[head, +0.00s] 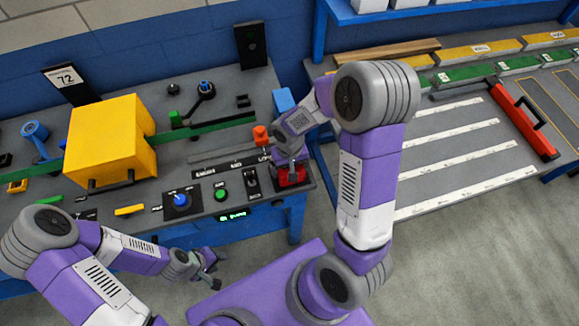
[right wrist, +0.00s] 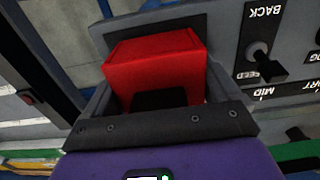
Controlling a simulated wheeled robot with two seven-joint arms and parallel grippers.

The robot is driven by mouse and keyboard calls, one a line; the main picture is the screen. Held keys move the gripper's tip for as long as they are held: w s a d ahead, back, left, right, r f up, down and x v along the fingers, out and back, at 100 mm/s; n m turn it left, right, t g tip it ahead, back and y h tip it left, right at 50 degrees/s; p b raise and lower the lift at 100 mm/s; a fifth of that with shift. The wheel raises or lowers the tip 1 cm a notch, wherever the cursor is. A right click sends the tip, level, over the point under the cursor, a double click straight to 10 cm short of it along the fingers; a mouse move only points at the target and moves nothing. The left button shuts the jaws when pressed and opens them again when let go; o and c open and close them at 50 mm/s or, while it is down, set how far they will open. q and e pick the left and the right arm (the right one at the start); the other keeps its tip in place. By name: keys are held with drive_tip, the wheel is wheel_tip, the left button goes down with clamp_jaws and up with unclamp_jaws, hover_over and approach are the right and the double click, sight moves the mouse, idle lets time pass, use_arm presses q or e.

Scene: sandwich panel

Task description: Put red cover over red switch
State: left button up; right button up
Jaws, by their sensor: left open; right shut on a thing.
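The red cover (head: 292,179) is a boxy red piece at the right front corner of the control panel. It fills the middle of the right wrist view (right wrist: 155,62), with my right gripper's (head: 289,163) fingers on both sides of it. My right gripper is shut on the cover, reaching down from above. A black part (right wrist: 160,98) shows at the cover's near side. No separate red switch shows; I cannot tell whether it is under the cover. My left gripper (head: 210,270) is open and empty, in front of the panel's edge and well away from the cover.
Beside the cover are a black lever switch (head: 252,181), a green button (head: 221,194) and a blue knob (head: 180,201). An orange-red knob (head: 261,134) stands behind. A yellow box (head: 108,140) sits at the left. A table with a red handled piece (head: 525,120) is at the right.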

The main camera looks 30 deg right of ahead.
drive_tip(key=shift+f, duration=0.3)
drive_tip(key=o, duration=0.8)
drive_tip(key=shift+r, duration=0.15)
wheel_tip(320, 180, up, 8)
drive_tip(key=p, duration=0.6)
drive_tip(key=shift+r, duration=0.2)
